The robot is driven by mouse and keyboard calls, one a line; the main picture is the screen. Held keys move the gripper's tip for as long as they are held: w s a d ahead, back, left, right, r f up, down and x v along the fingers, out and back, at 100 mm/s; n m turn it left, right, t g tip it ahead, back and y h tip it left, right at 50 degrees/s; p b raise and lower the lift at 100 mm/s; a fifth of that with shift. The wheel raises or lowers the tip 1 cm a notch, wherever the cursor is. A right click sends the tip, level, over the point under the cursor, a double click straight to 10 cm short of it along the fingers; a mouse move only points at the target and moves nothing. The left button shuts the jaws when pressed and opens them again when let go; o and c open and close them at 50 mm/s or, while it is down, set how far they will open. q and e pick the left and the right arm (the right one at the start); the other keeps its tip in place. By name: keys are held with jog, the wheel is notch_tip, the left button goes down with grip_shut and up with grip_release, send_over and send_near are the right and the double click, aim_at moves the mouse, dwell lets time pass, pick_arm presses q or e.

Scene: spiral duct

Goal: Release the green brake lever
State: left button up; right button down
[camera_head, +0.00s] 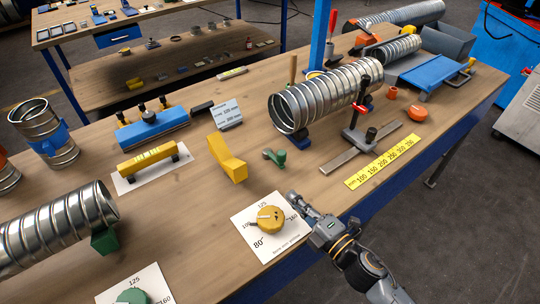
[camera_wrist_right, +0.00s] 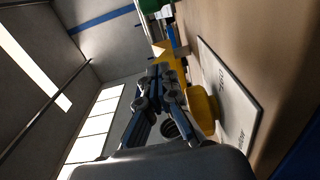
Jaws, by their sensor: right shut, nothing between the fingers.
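A small green lever-shaped part (camera_head: 274,156) lies on the wooden bench, right of the yellow angled block; I cannot tell for sure that it is the brake lever. A green block (camera_head: 104,240) sits under the end of the left spiral duct, and a green knob (camera_head: 132,297) is cut off at the bottom edge. My right gripper (camera_head: 293,198) is shut and empty, beside the yellow knob (camera_head: 270,218) and apart from the green part. In the right wrist view its closed fingers (camera_wrist_right: 160,84) show next to the yellow knob (camera_wrist_right: 203,108). My left gripper is not in view.
The yellow knob stands on a white dial card (camera_head: 262,245). A yellow angled block (camera_head: 228,160), a large spiral duct (camera_head: 328,95), a metal bracket (camera_head: 360,146) and a yellow scale strip (camera_head: 384,162) stand nearby. Bare bench lies between the dial card and the green part.

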jog(key=shift+s+d+r, duration=0.1)
jog(key=shift+s+d, duration=0.15)
jog(key=shift+s, duration=0.05)
jog(key=shift+w+a, duration=0.15)
jog(key=p+x, duration=0.2)
jog(key=x, duration=0.7)
jog(key=shift+w+a+r, duration=0.1)
jog(key=shift+w+a, duration=0.15)
jog(key=shift+w, duration=0.05)
jog(key=shift+w+d+p, duration=0.6)
jog(key=shift+w+d, duration=0.1)
jog(key=shift+w, duration=0.35)
jog(key=shift+w+d, duration=0.55)
jog(key=shift+d, duration=0.05)
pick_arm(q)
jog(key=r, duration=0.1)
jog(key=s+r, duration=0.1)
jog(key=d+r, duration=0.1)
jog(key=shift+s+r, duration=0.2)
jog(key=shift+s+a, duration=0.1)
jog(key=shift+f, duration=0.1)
pick_arm(e)
jog(key=shift+d, duration=0.15)
